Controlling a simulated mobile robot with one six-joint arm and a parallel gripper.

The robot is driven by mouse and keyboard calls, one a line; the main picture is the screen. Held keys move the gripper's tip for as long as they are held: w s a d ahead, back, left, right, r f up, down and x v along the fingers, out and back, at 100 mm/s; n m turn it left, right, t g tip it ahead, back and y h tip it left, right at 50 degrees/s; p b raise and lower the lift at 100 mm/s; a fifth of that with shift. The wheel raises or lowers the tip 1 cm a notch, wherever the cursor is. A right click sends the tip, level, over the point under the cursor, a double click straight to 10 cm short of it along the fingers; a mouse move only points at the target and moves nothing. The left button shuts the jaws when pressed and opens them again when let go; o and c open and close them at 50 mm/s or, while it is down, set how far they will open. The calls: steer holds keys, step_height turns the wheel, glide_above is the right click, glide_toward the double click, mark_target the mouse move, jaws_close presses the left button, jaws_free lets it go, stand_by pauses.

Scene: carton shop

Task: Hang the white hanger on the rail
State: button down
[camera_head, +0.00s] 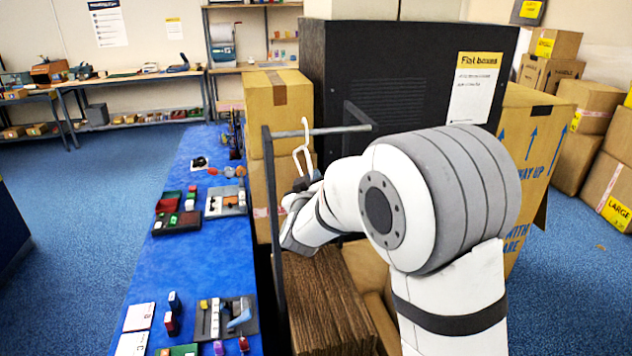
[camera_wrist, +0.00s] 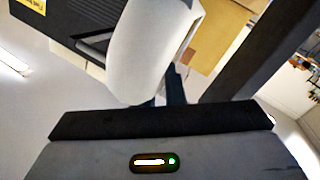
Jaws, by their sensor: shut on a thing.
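The white hanger (camera_head: 302,152) is in the head view, upright, with its hook end reaching above the grey rail (camera_head: 343,130). The hook and the rail overlap in this view; I cannot tell whether they touch. The rail runs sideways on a dark frame in front of the black box. My gripper (camera_head: 306,182) is below the rail, shut on the lower part of the hanger. My arm hides part of the grip.
A dark upright post (camera_head: 275,230) stands left of my gripper. Stacked brown cardboard (camera_head: 325,300) lies below. The blue table (camera_head: 205,270) at left holds trays and small items. A large black box (camera_head: 400,85) labelled "Flat boxes" and cartons (camera_head: 277,105) stand behind.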

steer(key=shift+w+a+r, duration=0.1)
steer(key=shift+w+a, duration=0.1)
steer(key=shift+w, duration=0.5)
steer(key=shift+w+a+f, duration=0.1)
steer(key=shift+w+f, duration=0.1)
steer(key=shift+f, duration=0.15)
steer(key=shift+f+b, duration=0.9)
steer(key=shift+f, duration=0.05)
steer(key=c, duration=1.4)
jaws_free()
steer(key=shift+c, duration=0.2)
